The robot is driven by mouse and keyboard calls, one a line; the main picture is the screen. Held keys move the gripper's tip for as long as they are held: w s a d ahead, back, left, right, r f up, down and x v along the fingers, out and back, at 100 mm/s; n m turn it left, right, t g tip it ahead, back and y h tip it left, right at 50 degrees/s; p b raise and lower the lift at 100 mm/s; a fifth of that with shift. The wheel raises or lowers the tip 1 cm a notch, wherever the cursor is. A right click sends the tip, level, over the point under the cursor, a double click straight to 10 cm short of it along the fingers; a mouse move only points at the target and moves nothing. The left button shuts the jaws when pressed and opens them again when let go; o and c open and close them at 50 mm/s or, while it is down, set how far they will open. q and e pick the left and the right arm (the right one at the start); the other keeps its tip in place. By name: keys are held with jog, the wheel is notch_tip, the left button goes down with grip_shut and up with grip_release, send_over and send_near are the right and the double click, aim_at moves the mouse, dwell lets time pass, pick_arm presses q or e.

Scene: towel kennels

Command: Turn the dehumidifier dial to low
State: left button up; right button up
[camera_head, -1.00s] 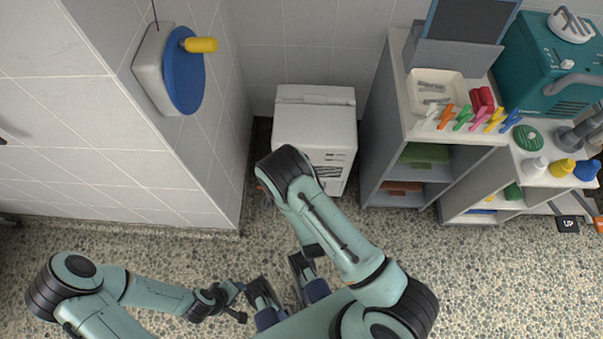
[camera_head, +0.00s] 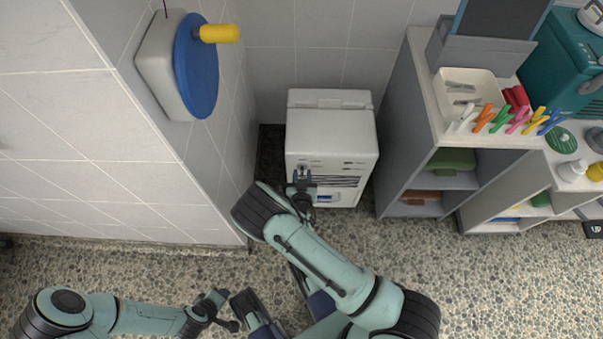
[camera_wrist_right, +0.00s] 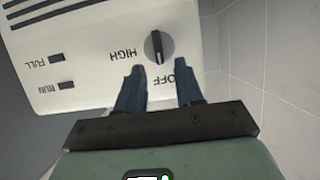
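The white dehumidifier (camera_head: 333,140) stands on the floor against the back wall. Its dark round dial (camera_wrist_right: 158,47) shows in the right wrist view, with a pale pointer line running roughly up and down in the picture. Upside-down HIGH and OFF labels sit beside it; no LOW label is visible. My right gripper (camera_wrist_right: 160,72) is open, its two fingertips just short of the dial and either side of its line, with nothing between them. In the head view it (camera_head: 302,177) is at the dehumidifier's front. My left gripper (camera_head: 222,310) is open and empty, low over the floor.
A tiled wall with a blue disc (camera_head: 197,66) and yellow handle (camera_head: 220,33) is at left. A grey shelf unit (camera_head: 405,130) stands close right of the dehumidifier, with a tray (camera_head: 468,112) and colored pegs on top. Pebbled floor in front is open.

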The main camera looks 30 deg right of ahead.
jog(key=shift+x, duration=1)
pick_arm(q)
jog(key=shift+w+a+f, duration=0.25)
jog(key=shift+w, duration=0.2)
pick_arm(e)
grip_shut()
